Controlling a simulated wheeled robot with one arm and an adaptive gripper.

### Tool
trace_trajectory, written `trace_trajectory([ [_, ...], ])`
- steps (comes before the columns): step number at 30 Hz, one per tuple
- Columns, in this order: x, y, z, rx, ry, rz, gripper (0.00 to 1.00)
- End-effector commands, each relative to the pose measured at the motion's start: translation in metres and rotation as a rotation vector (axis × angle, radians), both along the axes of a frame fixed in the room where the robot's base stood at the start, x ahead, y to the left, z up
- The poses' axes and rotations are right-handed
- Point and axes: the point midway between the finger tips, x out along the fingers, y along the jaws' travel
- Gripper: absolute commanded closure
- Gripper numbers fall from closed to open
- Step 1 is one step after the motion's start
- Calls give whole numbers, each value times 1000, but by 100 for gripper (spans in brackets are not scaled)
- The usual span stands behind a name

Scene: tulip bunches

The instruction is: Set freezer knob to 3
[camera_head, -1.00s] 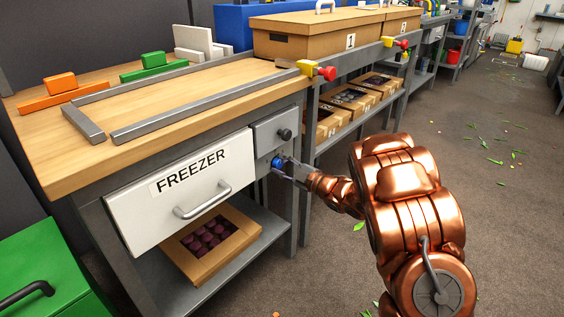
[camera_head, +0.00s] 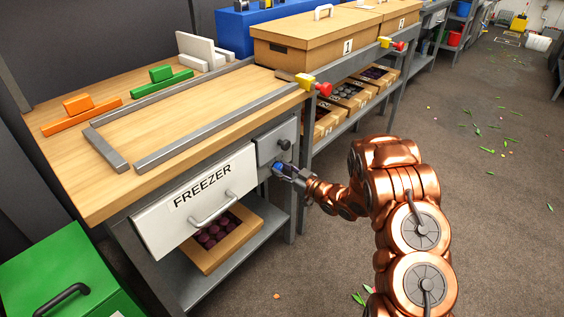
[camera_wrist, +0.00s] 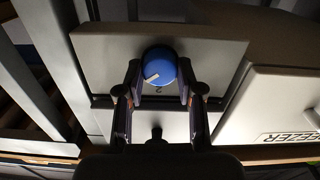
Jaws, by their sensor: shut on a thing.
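The blue freezer knob (camera_head: 278,165) sits on a grey panel right of the white drawer marked FREEZER (camera_head: 196,199). In the wrist view the round blue knob (camera_wrist: 158,68) has a pale pointer line and lies between my two fingers. A numeral that looks like 2 shows on the panel just below it; other marks are hidden or too dark to read. My gripper (camera_head: 284,170) reaches the knob from the right. In the wrist view my gripper (camera_wrist: 159,80) is closed on the knob's sides.
A small grey drawer with a dark knob (camera_head: 284,143) is just above. The drawer handle (camera_head: 213,208) sticks out at left. A box of dark round items (camera_head: 222,232) is on the shelf below.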

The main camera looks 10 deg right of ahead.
Motion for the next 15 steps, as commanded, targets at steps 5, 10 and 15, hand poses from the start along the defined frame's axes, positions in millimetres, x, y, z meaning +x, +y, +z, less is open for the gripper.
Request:
trace_trajectory([
  [5,0,0,2,74,55,0,98],
  [10,-1,0,0,113,85,1,98],
  [15,0,0,-1,129,96,1,98],
])
